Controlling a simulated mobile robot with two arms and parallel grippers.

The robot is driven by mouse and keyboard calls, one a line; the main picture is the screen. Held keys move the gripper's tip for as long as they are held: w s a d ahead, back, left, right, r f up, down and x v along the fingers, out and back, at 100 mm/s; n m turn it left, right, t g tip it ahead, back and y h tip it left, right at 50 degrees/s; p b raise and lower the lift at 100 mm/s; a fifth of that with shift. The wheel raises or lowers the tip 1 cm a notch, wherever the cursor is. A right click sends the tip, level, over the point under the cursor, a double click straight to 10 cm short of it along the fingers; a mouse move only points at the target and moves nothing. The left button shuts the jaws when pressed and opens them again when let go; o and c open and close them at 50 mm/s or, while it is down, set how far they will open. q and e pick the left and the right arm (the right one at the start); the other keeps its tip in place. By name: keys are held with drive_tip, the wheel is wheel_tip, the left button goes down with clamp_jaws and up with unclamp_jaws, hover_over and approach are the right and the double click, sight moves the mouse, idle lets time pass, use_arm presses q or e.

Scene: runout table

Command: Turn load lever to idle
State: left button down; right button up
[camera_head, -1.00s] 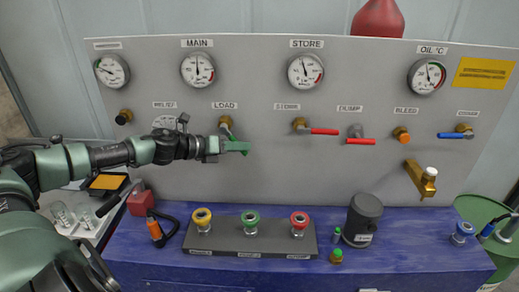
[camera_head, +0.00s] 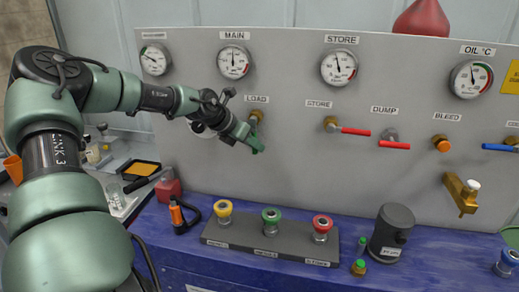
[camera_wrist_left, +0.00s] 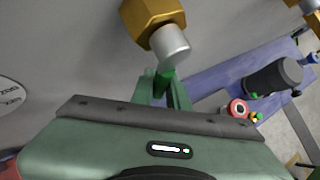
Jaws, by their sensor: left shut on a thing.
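The load lever is a brass valve (camera_head: 256,116) under the LOAD label on the grey panel, with a green handle. In the left wrist view its brass body and silver stem (camera_wrist_left: 170,44) are just above my fingers. The green handle (camera_wrist_left: 163,80) runs down from the stem between them. My left gripper (camera_head: 256,143) is shut on this handle, just below the valve, and points down to the right. The fingers hide much of the handle. My right gripper is not in view.
Red-handled STORE (camera_head: 354,131) and DUMP (camera_head: 394,145) valves are to the right on the panel. Gauges line its top. On the blue bench (camera_head: 300,280) stand a block with yellow, green and red knobs (camera_head: 272,217) and a dark cylinder (camera_head: 391,230).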

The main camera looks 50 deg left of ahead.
use_arm(q)
drive_tip(key=shift+s+a+f+g, duration=0.15)
drive_tip(key=shift+s+a+g, duration=0.05)
drive_tip(key=shift+s+g, duration=0.1)
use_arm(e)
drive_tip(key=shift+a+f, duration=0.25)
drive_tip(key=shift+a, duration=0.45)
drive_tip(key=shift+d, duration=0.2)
use_arm(q)
drive_tip(key=c, duration=1.4)
unclamp_jaws()
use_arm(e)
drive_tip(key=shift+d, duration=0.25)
use_arm(q)
drive_tip(key=shift+r, duration=0.2)
